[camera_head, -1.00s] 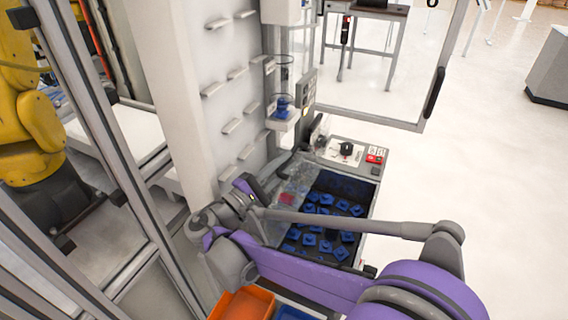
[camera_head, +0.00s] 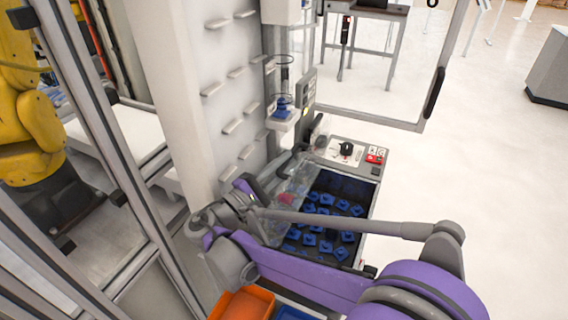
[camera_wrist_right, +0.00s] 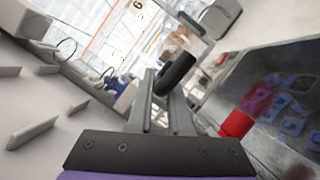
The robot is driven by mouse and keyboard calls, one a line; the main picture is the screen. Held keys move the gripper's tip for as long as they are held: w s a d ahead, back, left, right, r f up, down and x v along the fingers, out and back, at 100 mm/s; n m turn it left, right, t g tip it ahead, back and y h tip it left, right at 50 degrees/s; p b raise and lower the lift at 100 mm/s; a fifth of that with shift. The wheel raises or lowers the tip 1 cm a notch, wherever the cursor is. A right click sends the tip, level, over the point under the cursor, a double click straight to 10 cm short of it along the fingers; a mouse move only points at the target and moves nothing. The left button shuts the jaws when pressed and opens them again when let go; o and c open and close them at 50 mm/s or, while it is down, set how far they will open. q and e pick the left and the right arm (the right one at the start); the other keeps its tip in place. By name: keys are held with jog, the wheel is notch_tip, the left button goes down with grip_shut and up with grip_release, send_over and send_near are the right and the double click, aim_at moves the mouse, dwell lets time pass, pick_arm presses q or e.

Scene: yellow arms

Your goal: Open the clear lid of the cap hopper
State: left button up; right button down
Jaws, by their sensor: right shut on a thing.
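The cap hopper (camera_head: 372,208) is a dark open-topped bin with several blue caps inside, right of the white column. Its clear lid (camera_head: 293,190) is a see-through panel at the bin's left side, and it looks tilted up. My right gripper (camera_head: 283,168) reaches to the lid's left edge, partly hidden by my own wrist. In the right wrist view, the gripper fingers (camera_wrist_right: 160,100) close around a black handle (camera_wrist_right: 177,72). A red piece (camera_wrist_right: 238,123) sits just right of the fingers, in front of the bin. My left gripper is out of view.
A control panel (camera_head: 345,150) with a black knob and red button lies behind the bin. A blue part (camera_head: 283,107) stands on a small bracket of the column above. An orange tray (camera_head: 243,304) is at the front. Open floor lies to the right.

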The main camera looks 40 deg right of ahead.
jog(key=s, duration=0.1)
jog(key=s+d, duration=0.1)
jog(key=shift+s+d+r+p, duration=0.15)
jog(key=shift+s+p, duration=0.15)
jog(key=shift+p, duration=0.05)
jog(key=c, duration=0.8)
grip_release()
jog(key=shift+c, duration=0.2)
jog(key=v, duration=1.1)
jog(key=shift+b, duration=0.4)
